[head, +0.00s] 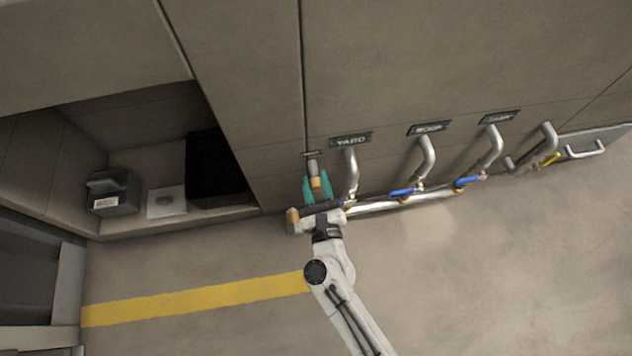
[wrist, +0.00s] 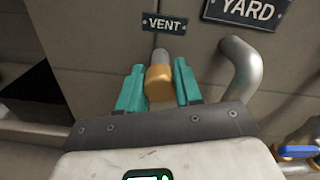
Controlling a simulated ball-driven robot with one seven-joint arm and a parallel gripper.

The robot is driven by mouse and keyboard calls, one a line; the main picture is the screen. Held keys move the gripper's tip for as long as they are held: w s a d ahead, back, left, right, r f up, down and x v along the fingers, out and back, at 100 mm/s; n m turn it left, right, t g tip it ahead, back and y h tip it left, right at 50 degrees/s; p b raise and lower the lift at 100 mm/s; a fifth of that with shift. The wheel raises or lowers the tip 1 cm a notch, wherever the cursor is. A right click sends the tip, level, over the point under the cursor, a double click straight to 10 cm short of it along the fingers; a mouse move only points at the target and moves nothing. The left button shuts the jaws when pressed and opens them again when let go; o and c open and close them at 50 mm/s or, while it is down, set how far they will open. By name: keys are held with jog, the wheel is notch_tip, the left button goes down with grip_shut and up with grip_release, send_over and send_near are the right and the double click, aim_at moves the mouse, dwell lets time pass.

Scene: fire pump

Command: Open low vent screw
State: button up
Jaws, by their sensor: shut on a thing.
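The low vent screw is a brass-coloured knob (wrist: 159,82) on a short grey metal stub (wrist: 160,56), under a small dark VENT label (wrist: 164,22) on the wall panel. In the head view the brass knob (head: 316,184) shows between the teal fingers. My gripper (wrist: 159,86) has one teal finger on each side of the knob and is shut on it. The knob's lower part is hidden behind my gripper's dark body in the wrist view.
A bent YARD pipe (wrist: 241,72) stands close to the right of my gripper. Further right are the blue valve handles (head: 402,192) on a horizontal pipe. An open recess on the left holds a grey box (head: 113,192). The floor has a yellow stripe (head: 190,301).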

jog(key=shift+a+r+n, duration=0.1)
jog(key=shift+r+n, duration=0.1)
jog(key=shift+n, duration=0.1)
jog(key=n+p, duration=0.1)
jog(key=n, duration=0.4)
jog(key=shift+a+r+p, duration=0.15)
jog(key=shift+p, duration=0.25)
jog(key=n+p, duration=0.1)
jog(key=n, duration=0.5)
jog(key=shift+a+n+p, duration=0.1)
jog(key=shift+n+p, duration=0.25)
jog(key=shift+n, duration=0.05)
jog(key=n, duration=0.2)
jog(key=n+p, duration=0.1)
jog(key=n, duration=0.3)
jog(key=shift+a+f+n, duration=0.1)
jog(key=shift+f+n, duration=0.2)
jog(key=n+p, duration=0.1)
jog(key=n, duration=0.2)
jog(key=shift+f, duration=0.1)
jog(key=shift+s+f+n+p, duration=0.1)
jog(key=shift+n+p, duration=0.05)
jog(key=shift+n, duration=0.75)
jog(key=shift+f+n+p, duration=0.1)
jog(key=shift+n+p, duration=0.05)
jog(key=shift+n, duration=0.75)
jog(key=shift+f, duration=0.1)
